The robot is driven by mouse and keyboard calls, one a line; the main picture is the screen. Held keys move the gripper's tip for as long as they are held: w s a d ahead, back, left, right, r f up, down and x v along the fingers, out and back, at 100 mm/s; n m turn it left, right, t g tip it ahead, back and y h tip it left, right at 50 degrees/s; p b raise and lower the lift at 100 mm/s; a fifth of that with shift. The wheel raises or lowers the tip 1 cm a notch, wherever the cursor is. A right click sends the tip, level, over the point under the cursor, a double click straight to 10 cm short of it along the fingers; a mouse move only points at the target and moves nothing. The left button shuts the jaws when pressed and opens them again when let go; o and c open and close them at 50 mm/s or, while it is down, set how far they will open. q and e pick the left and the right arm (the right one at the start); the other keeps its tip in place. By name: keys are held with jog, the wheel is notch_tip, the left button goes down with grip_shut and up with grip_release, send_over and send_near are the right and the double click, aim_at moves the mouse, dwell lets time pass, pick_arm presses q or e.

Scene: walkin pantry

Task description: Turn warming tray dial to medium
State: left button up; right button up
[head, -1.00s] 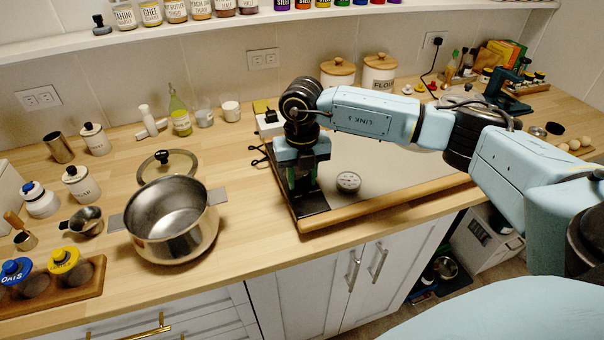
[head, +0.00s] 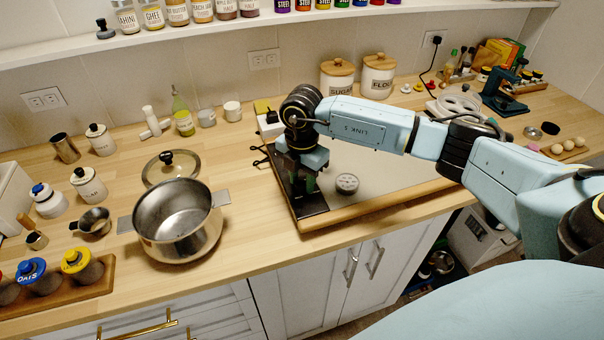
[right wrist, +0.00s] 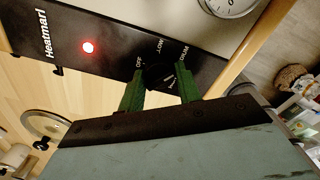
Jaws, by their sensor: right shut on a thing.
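The warming tray (head: 392,178) lies flat on the counter, with a black control strip (head: 312,222) along its left end. In the right wrist view, the strip (right wrist: 105,50) carries a lit red lamp (right wrist: 88,47) and a black dial (right wrist: 159,77). Small labels around the dial include OFF and LOW; its pointer setting is too unclear to tell. My right gripper (head: 305,190) reaches down over the strip. In the right wrist view, its green fingers (right wrist: 160,84) are shut on the dial from both sides. My left gripper is not in view.
A round gauge (head: 347,183) sits on the tray near the gripper. A steel pot (head: 178,235) and glass lid (head: 160,174) stand to the left. Bare counter (head: 250,215) separates pot and tray.

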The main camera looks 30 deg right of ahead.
aim_at(302, 179)
jog(key=shift+w+r+m+p, duration=0.15)
jog(key=shift+m+p, duration=0.4)
jog(key=shift+m, duration=0.75)
jog(key=o, duration=1)
notch_tip(302, 179, up, 13)
jog(key=shift+r, duration=0.15)
